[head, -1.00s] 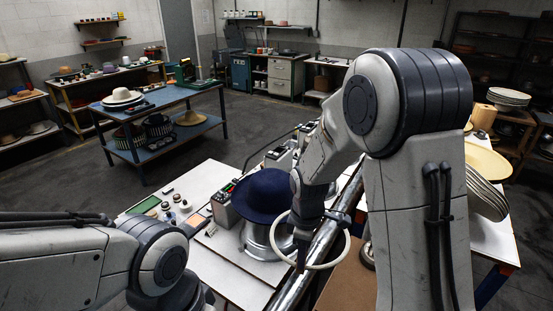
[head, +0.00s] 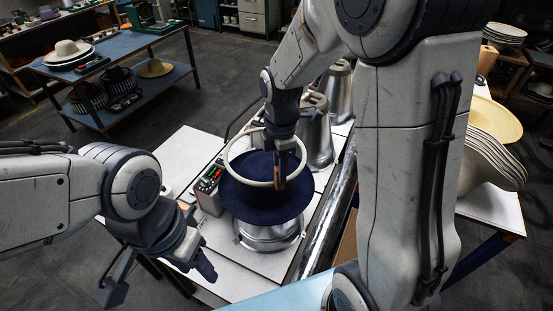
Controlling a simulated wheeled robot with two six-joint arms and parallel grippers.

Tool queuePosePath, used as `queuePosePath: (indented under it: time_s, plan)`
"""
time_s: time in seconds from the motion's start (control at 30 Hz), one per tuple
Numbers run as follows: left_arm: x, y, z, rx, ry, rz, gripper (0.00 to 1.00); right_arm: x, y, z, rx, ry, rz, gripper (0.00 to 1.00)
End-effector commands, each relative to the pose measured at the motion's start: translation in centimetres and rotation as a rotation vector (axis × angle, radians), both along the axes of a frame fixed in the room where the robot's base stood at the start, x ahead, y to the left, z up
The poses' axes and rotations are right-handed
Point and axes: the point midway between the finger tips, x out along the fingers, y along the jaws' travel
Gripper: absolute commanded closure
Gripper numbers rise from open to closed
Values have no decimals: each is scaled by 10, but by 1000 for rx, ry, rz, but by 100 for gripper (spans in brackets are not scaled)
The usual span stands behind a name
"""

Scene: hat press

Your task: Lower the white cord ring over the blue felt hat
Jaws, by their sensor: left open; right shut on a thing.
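The blue felt hat (head: 255,200) sits brim out on a round metal block (head: 268,238) on the white bench. The white cord ring (head: 229,146) shows over the far part of the hat, set off toward the back in the picture. I cannot tell whether it touches the felt. My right gripper (head: 281,180) comes down from above, shut on the ring's near right side. My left gripper (head: 160,276) is open and empty, left of the block and nearer to me, away from hat and ring.
A control box with a red display (head: 209,186) stands close to the hat's left. Metal blocks (head: 318,140) stand behind it. A metal roller (head: 325,229) runs along the right. Stacked pale hats (head: 490,145) are at far right. The bench's left part (head: 185,155) is mostly clear.

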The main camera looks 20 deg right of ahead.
Motion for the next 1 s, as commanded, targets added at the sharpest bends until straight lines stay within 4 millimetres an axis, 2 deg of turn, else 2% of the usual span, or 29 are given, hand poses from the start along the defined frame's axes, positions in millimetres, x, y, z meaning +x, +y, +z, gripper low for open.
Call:
queuePosePath:
  time_s: [1.0]
  plan:
    - [0, 0, -88, 0, 0, 4, 50, 0, 0, -96, 0, -1, -1, 100]
